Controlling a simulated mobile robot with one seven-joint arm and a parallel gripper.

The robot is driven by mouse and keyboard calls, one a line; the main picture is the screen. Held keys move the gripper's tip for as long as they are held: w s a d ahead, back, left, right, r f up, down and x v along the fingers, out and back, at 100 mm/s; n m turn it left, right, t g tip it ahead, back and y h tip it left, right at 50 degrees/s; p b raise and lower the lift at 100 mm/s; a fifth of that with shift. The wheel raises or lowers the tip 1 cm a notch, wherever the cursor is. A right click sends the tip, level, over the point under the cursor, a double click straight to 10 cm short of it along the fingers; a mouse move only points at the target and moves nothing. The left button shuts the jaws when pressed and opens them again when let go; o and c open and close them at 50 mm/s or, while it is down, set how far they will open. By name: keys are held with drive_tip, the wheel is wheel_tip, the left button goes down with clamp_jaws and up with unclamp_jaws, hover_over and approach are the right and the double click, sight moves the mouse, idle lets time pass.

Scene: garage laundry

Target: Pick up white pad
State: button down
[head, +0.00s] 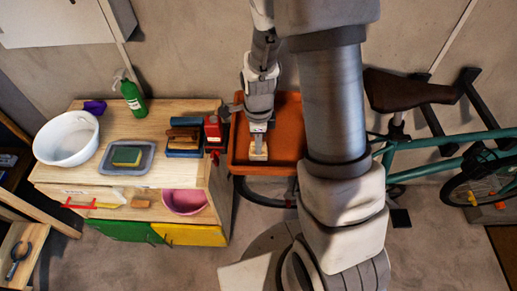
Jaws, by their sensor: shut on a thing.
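A small cream-white pad (259,154) shows over the front part of an orange tray (287,125), right of the wooden bench. My gripper (258,141) points down over the tray and is shut on the pad, which sticks out below the fingertips. From this one view I cannot tell whether the pad touches the tray floor or is held a little above it. The fingertips are small here and partly hide the pad's top.
The wooden bench (85,176) holds a white bowl (66,138), a grey tray with a green-yellow sponge (127,156), a green spray bottle (133,98), a blue-and-brown block stack and a red item (213,131) near the orange tray. A teal bicycle (440,142) stands right.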

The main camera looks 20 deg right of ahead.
drive_tip(key=shift+r, duration=0.1)
drive_tip(key=shift+r, duration=0.8)
wheel_tip(320, 180, up, 2)
drive_tip(key=shift+w+r, duration=0.1)
drive_tip(key=shift+r, duration=0.15)
drive_tip(key=s+d+r, duration=0.2)
drive_tip(key=d+r, duration=0.1)
drive_tip(key=d, duration=0.2)
drive_tip(key=s+d+r+b, duration=0.1)
drive_tip(key=d+r, duration=0.2)
drive_tip(key=d, duration=0.3)
drive_tip(key=shift+s+r, duration=0.4)
drive_tip(key=shift+d, duration=0.1)
drive_tip(key=c, duration=1.3)
unclamp_jaws()
clamp_jaws()
